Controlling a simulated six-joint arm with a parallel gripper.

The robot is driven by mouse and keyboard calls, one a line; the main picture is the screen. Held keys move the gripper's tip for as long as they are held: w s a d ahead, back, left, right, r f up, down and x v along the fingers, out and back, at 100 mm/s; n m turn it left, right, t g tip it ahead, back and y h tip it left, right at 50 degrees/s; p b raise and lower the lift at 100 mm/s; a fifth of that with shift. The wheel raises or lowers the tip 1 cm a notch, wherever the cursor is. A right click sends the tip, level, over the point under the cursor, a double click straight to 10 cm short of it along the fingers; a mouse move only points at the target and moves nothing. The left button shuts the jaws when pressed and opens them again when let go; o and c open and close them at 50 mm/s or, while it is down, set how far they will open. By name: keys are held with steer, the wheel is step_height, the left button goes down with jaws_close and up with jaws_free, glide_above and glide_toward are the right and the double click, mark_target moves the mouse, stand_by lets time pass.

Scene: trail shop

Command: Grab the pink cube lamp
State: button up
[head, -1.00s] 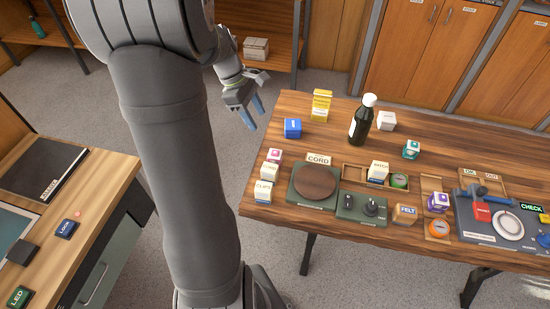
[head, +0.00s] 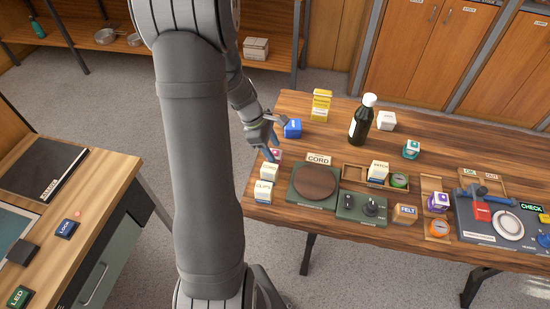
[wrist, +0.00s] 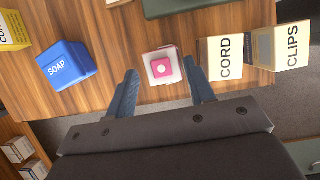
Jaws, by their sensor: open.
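The pink cube lamp (wrist: 162,67) is a small white and pink cube with a pink top and a pale dot. In the wrist view it lies just ahead of and between the fingertips of my gripper (wrist: 164,78), nearer the right finger. My gripper is open and empty. In the head view the lamp (head: 276,154) stands near the table's left edge, partly hidden by my gripper (head: 273,150), whose fingers reach down close to it. I cannot tell whether a finger touches it.
A CORD box (wrist: 225,58) stands close to the lamp's right in the wrist view, with a CLIPS box (wrist: 282,48) beyond it. A blue SOAP box (wrist: 65,66) stands to the left. Bare wood (wrist: 118,50) lies between the SOAP box and lamp.

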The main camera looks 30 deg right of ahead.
mark_target(275, 152)
steer(key=x, duration=0.4)
steer(key=shift+s+f, duration=0.2)
steer(key=shift+c, duration=0.2)
steer(key=c, duration=0.7)
steer(key=shift+r, duration=0.15)
steer(key=shift+c, duration=0.2)
